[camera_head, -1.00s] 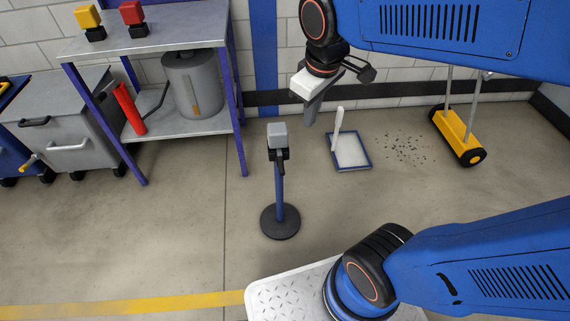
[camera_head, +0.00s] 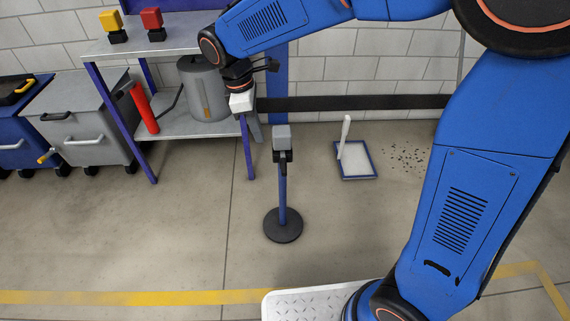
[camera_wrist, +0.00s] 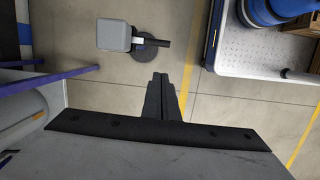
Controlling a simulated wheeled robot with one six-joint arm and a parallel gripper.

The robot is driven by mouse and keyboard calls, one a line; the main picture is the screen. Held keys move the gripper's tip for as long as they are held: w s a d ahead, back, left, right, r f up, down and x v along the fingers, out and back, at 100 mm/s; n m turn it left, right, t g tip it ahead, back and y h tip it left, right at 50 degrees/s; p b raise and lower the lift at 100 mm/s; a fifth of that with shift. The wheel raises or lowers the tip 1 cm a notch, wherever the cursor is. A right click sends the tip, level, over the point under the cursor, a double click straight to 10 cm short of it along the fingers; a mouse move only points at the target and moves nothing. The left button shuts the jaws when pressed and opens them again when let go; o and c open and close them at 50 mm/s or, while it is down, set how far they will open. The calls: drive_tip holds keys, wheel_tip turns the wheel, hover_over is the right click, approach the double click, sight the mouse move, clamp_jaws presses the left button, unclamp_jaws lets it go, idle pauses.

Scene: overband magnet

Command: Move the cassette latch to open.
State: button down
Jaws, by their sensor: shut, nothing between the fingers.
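No part is marked as the cassette latch, and I cannot tell for sure which one it is. A thin stand (camera_head: 282,205) carries a grey box head (camera_head: 281,137) with a short black lever (camera_head: 283,168) pointing down below it. In the wrist view the box head (camera_wrist: 114,35) shows near the top, with a dark bar to its right.
A purple-legged bench (camera_head: 165,38) with a yellow and a red button box stands at the left. Its lower shelf holds a grey canister (camera_head: 205,88) and a red cylinder (camera_head: 144,108). A blue-edged tray (camera_head: 356,173) lies on the floor. The floor around the stand is clear.

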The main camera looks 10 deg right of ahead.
approach(283, 163)
drive_tip(key=s+a+f, duration=0.2)
drive_tip(key=a+f, duration=0.2)
drive_tip(key=shift+d+f, duration=0.65)
drive_tip(key=shift+d, duration=0.3)
drive_tip(key=shift+d+f, duration=0.65)
drive_tip(key=shift+d, duration=0.25)
